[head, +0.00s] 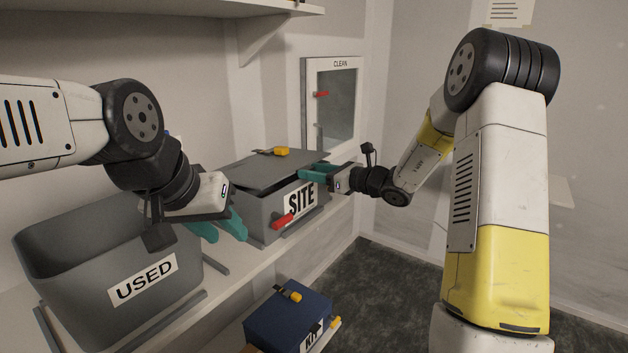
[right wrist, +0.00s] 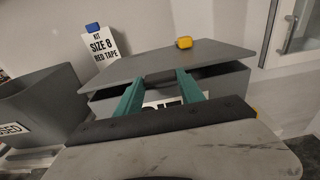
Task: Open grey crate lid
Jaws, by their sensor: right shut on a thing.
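The grey crate (head: 262,217) labelled SITE stands on the shelf in the middle of the head view. Its grey lid (head: 262,172) sits tilted, with a dark gap under its near edge in the right wrist view (right wrist: 150,66). A yellow piece (head: 282,151) lies at the lid's back. My right gripper (head: 312,173) is shut on the lid's edge at the crate's right side, teal fingers reaching it. My left gripper (head: 222,230) is open and empty, fingers apart, between the crate and the USED bin. A red handle (head: 283,220) shows low on the crate's front.
The open grey USED bin (head: 60,235) stands left on the shelf. A blue kit box (head: 288,318) with a yellow latch sits lower in front. A CLEAN cabinet (head: 334,103) hangs behind.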

